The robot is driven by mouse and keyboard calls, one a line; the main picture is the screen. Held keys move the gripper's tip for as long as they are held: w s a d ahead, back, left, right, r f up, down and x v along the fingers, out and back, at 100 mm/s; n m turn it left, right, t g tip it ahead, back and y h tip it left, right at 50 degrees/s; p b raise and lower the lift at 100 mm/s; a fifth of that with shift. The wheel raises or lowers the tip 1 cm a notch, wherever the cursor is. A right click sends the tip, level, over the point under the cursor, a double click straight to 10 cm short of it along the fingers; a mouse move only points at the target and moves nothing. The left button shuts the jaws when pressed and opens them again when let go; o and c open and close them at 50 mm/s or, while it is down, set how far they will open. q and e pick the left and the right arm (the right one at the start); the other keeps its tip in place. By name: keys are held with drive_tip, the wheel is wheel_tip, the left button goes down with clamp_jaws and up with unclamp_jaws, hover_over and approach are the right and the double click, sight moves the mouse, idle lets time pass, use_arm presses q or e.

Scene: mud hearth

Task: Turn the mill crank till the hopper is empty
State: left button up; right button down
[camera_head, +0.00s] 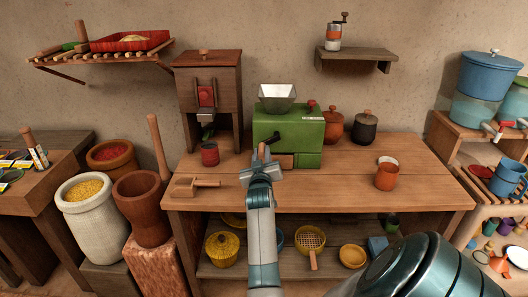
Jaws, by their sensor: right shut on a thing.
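The green mill (297,133) stands on the wooden bench with a grey metal hopper (278,92) on top. The hopper's inside looks pale grey and I cannot make out grain in it. The black crank (275,138) is on the mill's front, its arm slanting down to the left to a wooden handle (262,149). My right gripper (261,161) is at the handle in front of the mill and is shut on it; its fingers are partly hidden. My left gripper is not in view.
Left of the mill are a wooden dispenser (209,95), a red cup (210,154) and a wooden scoop (195,184). A red-brown jar (333,127) and a dark jar (365,128) stand to its right. An orange mug (386,177) is farther right. The bench front is mostly clear.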

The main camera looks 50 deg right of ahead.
drive_tip(key=shift+w+a+r+m+p, duration=0.15)
drive_tip(key=shift+r+m, duration=0.15)
drive_tip(key=shift+m, duration=0.15)
drive_tip(key=shift+w+r+m+p, duration=0.15)
drive_tip(key=shift+r+m, duration=0.15)
drive_tip(key=shift+m, duration=0.15)
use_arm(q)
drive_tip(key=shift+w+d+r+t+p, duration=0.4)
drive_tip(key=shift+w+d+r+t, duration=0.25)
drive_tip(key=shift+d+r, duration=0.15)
use_arm(e)
drive_tip(key=shift+r+m, duration=0.65)
drive_tip(key=shift+m, duration=0.65)
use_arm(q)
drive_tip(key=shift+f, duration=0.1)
use_arm(e)
drive_tip(key=c, duration=1.5)
unclamp_jaws()
drive_tip(key=shift+f, duration=0.1)
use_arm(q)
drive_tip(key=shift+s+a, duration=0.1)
use_arm(e)
drive_tip(key=shift+s+a+f, duration=0.1)
drive_tip(key=shift+a, duration=0.05)
